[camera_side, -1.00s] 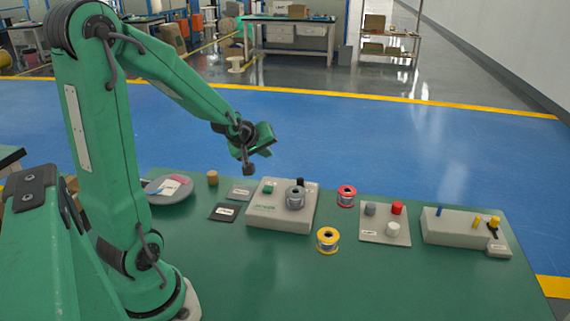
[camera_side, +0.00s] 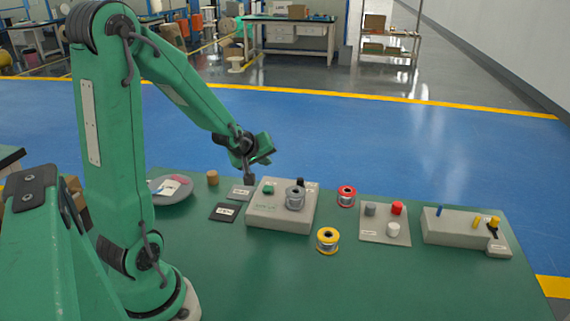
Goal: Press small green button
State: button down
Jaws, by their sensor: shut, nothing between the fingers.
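The small green button (camera_side: 268,189) sits on the top left of a beige control box (camera_side: 279,222) in the middle of the green table. A grey spool (camera_side: 295,197) and a small black knob (camera_side: 300,183) are on the same box, to the right of the button. My gripper (camera_side: 249,181) points down, shut and empty, a little to the left of the button and near the box's back left corner. I cannot tell whether it touches anything.
Grey and black labelled plates (camera_side: 225,211) lie left of the box. A red spool (camera_side: 346,196) and a yellow spool (camera_side: 327,239) stand to its right. Further right are a panel with buttons (camera_side: 371,236) and a beige block with levers (camera_side: 452,229). The table's front is clear.

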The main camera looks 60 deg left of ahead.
aim_at(266, 190)
jog(key=shift+f, duration=3)
jog(key=shift+f, duration=0.2)
jog(key=shift+f, duration=0.25)
jog(key=shift+f, duration=0.5)
dwell(0.9)
jog(key=shift+r, duration=0.95)
jog(key=shift+r, duration=0.1)
jog(key=shift+r, duration=2.4)
jog(key=shift+d, duration=0.1)
